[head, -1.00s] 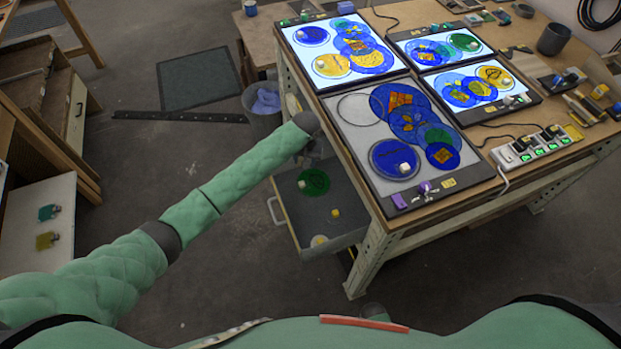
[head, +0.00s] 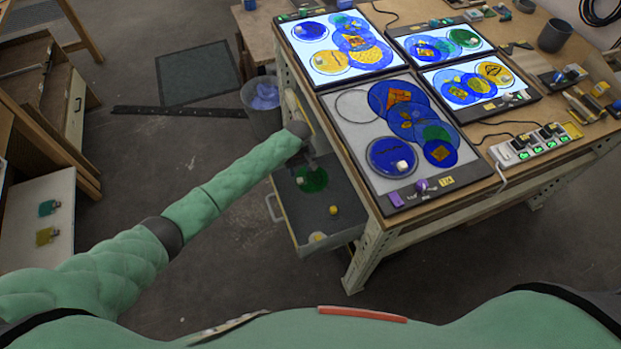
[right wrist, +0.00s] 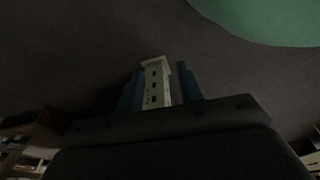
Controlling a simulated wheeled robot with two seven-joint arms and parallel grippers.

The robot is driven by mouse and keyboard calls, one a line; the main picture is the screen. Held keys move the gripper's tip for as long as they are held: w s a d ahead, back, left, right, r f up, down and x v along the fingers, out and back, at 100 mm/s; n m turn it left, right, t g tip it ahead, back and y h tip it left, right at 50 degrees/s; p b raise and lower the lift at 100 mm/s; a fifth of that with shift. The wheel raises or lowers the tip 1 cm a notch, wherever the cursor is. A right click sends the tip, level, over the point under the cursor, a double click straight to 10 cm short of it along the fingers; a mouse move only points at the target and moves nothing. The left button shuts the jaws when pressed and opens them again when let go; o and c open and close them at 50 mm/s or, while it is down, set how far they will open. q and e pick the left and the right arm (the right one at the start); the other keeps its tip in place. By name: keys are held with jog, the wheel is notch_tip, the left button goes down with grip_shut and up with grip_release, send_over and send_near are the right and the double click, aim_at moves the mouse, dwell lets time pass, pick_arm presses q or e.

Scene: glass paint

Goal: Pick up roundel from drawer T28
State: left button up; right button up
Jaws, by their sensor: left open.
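The drawer (head: 345,228) under the near corner of the bench is pulled open. In it lies a round green roundel (head: 313,181) with a darker mark. A pale roundel (head: 318,238) lies at its near end, partly hidden by the drawer front. My left gripper (head: 309,163) is open, just above the green roundel and partly covering its far edge. I see no gap or contact clearly there. In the right wrist view, my right gripper (right wrist: 160,95) shows dark, with bluish shapes beside a pale perforated post; its jaws are unclear.
A yellow knob-like piece (head: 333,210) is in the drawer. The bench (head: 480,190) above carries light panels with coloured glass discs and a power strip (head: 535,147). A grey bin (head: 262,103) stands behind the drawer.

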aim_at(300, 180)
pick_arm(q)
jog(key=f+p, duration=0.1)
jog(key=f, duration=0.1)
jog(key=f+p, duration=0.1)
jog(key=f, duration=0.1)
jog(key=shift+s, duration=0.4)
jog(key=shift+a+f, duration=0.1)
jog(key=shift+f, duration=0.55)
pick_arm(e)
jog(key=s+d+f, duration=0.1)
jog(key=s, duration=0.5)
jog(key=shift+d+f+g, duration=0.15)
jog(key=shift+f+g, duration=0.15)
pick_arm(q)
grip_shut()
pick_arm(e)
jog(key=shift+s, duration=0.15)
